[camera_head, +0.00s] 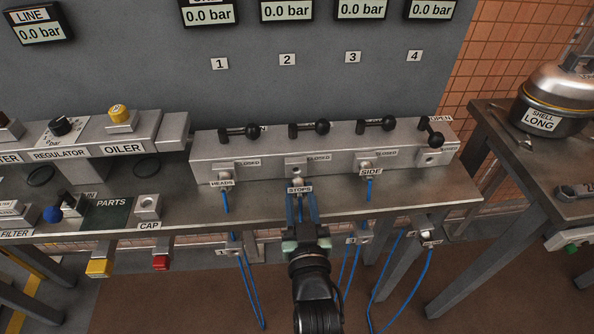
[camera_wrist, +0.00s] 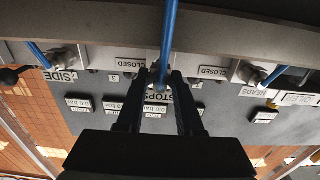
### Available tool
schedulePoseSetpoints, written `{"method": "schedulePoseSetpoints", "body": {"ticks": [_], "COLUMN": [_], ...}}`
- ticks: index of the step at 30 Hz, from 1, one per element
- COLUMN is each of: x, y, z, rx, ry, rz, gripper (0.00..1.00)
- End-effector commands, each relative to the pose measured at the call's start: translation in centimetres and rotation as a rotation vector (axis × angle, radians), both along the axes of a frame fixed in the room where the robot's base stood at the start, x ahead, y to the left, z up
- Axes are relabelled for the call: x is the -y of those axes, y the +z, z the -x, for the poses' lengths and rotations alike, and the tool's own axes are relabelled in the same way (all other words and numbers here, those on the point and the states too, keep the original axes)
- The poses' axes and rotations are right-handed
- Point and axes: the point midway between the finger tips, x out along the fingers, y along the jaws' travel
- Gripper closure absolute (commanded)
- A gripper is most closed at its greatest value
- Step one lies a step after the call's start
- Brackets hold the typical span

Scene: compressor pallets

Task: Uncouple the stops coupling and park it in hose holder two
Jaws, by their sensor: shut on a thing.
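The stops coupling (camera_head: 300,188), with its STOPS label and blue hose, is at outlet 2 on the grey manifold (camera_head: 265,160). My gripper (camera_head: 301,200) reaches up from below and is shut on this coupling. In the wrist view my gripper's fingers (camera_wrist: 160,85) close around it, and the blue hose (camera_wrist: 170,35) runs between them. The outlet's face shows just above the label; I cannot tell whether the coupling is fully seated. Valve 2's lever (camera_head: 310,130) lies sideways above a CLOSED label. Hose holder two is not visible; my wrist covers the area between holders 1 and 3.
The heads coupling (camera_head: 222,183) and side coupling (camera_head: 369,171) hang on neighbouring outlets. Outlet 4 (camera_head: 430,157) is bare. Below the bench edge are holder 1 (camera_head: 222,252), holder 3 (camera_head: 351,240) and a coupling with hose (camera_head: 430,237) at the right. Loose blue hoses hang nearby.

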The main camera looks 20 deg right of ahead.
Motion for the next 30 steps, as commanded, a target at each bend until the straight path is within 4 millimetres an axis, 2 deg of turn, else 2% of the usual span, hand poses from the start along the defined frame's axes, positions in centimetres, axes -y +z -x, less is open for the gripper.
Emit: {"method": "schedulePoseSetpoints", "body": {"ticks": [22,30], "x": [-0.7,-0.9], "y": [0.1,0.0], "z": [2.6,2.9], "rx": [0.000,0.001], "ry": [0.000,0.001], "rz": [0.000,-0.001], "gripper": [1.00,1.00]}}
